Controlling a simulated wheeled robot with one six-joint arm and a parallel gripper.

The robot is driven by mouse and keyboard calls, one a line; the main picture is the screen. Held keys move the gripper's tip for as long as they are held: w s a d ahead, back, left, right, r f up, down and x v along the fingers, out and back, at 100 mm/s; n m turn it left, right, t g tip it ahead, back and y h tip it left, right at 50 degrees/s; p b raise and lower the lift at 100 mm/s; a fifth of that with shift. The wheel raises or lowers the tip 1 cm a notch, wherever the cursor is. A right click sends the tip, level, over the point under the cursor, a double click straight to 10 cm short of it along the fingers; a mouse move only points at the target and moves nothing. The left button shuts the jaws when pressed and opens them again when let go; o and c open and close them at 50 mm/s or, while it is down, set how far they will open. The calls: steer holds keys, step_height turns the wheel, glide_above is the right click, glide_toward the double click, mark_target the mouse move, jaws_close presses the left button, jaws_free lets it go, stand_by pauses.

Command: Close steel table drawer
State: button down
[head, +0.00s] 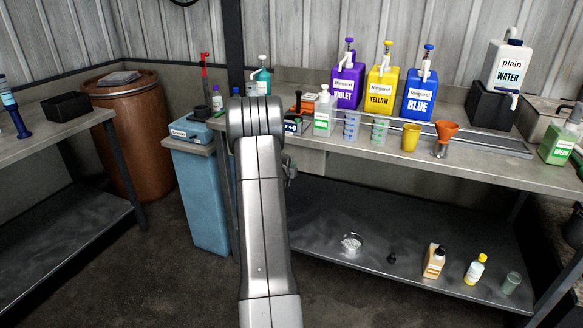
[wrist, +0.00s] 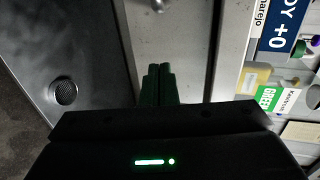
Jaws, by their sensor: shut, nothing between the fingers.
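The steel table (head: 470,172) stands ahead and to the right, with its drawer (head: 311,163) under the front edge of the top. My arm hides the left part of the drawer in the head view, and I cannot tell there how far it is open. In the wrist view a plain grey drawer front (wrist: 185,50) fills the middle, with a small round metal knob (wrist: 160,5) at the top edge. My gripper (wrist: 157,72) is shut and empty, its dark fingers pointing at this grey front. Whether they touch it cannot be told.
Violet (head: 346,88), yellow (head: 381,90) and blue (head: 419,95) dispensers and several cups stand on the tabletop. The lower shelf (head: 310,235) holds a glass dish (head: 350,243) and small bottles. A blue bin (head: 198,200) stands left of my arm. Floor is clear at lower left.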

steer(key=v, duration=0.8)
steer(key=shift+s+b, duration=0.2)
steer(key=shift+b, duration=0.1)
